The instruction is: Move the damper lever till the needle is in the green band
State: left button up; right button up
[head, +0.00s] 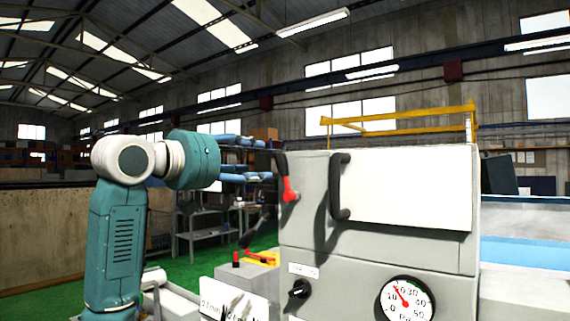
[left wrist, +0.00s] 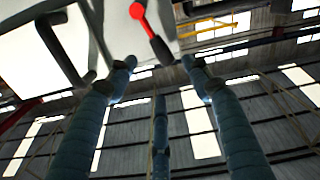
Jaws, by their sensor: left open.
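The damper lever (head: 289,188), a red arm with a black grip, stands at the left edge of the grey machine housing. It also shows at the top of the left wrist view (left wrist: 140,13), its black end pointing down between my fingers' tips. The round white gauge (head: 406,299) is low on the housing front; its red needle points up and left, near the 20 mark. I cannot make out a green band.
A black handle (head: 340,187) sits on the housing right of the lever. A black knob (head: 300,289) is below it. A yellow frame (head: 400,118) rises behind the housing. A shelf rack (head: 205,235) stands behind my left arm on the green floor.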

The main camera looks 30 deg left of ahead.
aim_at(281, 163)
pick_arm(q)
jog(key=w+p, duration=0.1)
jog(key=w, duration=0.1)
jog(key=w+p, duration=0.1)
jog(key=w, duration=0.2)
jog(key=shift+w+d+r+p, duration=0.25)
jog(key=shift+w+d+p, duration=0.1)
jog(key=shift+p, duration=0.05)
jog(key=w, duration=0.1)
jog(key=w+p, duration=0.1)
jog(key=w, duration=0.1)
jog(key=shift+f, duration=0.2)
jog(key=shift+w, duration=0.25)
jog(key=c, duration=0.4)
jog(key=shift+d, duration=0.1)
grip_shut()
pick_arm(e)
jog(key=s+r, duration=0.4)
